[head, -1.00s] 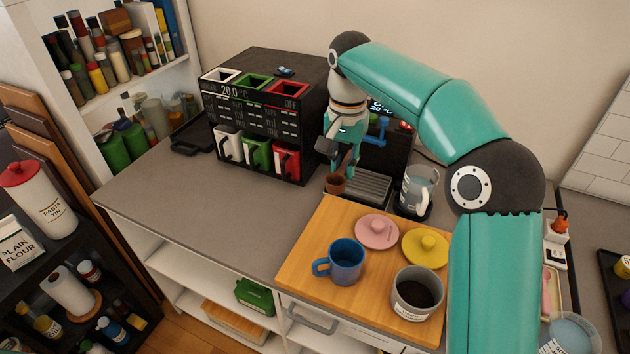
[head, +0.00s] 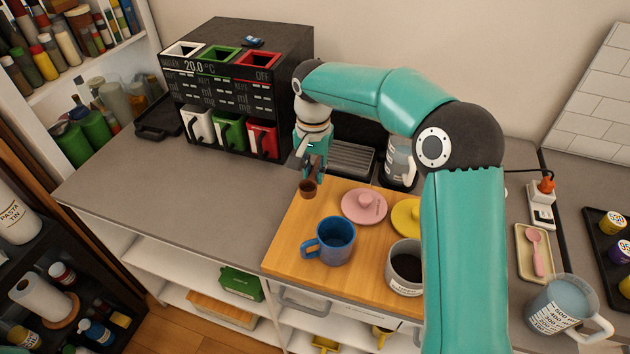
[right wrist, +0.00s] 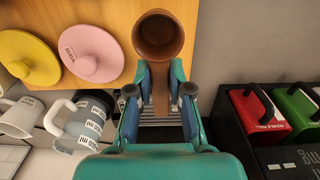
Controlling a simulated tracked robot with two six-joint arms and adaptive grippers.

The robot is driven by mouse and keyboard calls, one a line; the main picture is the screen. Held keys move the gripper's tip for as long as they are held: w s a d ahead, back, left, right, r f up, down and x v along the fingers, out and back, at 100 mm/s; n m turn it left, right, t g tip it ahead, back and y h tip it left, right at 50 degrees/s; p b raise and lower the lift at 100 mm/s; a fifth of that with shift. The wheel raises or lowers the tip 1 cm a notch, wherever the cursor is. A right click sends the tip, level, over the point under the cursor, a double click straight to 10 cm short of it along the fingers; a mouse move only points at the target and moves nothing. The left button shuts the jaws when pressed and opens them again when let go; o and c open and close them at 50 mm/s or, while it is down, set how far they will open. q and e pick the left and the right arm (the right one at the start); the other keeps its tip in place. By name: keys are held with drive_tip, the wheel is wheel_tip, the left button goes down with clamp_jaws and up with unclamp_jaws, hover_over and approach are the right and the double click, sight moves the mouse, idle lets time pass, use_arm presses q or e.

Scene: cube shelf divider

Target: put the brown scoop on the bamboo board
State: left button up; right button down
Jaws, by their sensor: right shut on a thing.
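The brown scoop (head: 308,188) is held by its handle in my right gripper (head: 312,160). In the right wrist view the scoop's round cup (right wrist: 158,37) points away from the gripper, with the handle between the two fingers (right wrist: 160,95). In the head view the cup is at the back left corner of the bamboo board (head: 290,240), overlapping its edge. I cannot tell whether it touches the board. My left gripper is not in view.
On the board are a blue mug (head: 330,242), a pink lid (head: 364,206), a yellow lid (head: 406,217) and a grey canister with dark contents (head: 404,268). A glass jug (head: 399,163) stands behind. The board's left front part is bare.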

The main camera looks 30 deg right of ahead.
sight(314, 173)
drive_tip(key=shift+f, duration=0.85)
wheel_tip(314, 173, down, 6)
drive_tip(key=b, duration=0.5)
drive_tip(key=shift+f+b, duration=0.2)
drive_tip(key=shift+b, duration=0.15)
drive_tip(key=shift+f+b, duration=0.35)
drive_tip(key=shift+f, duration=0.15)
drive_tip(key=c, duration=1)
unclamp_jaws()
drive_tip(key=shift+r, duration=0.1)
wheel_tip(314, 173, up, 12)
drive_tip(key=shift+f, duration=0.1)
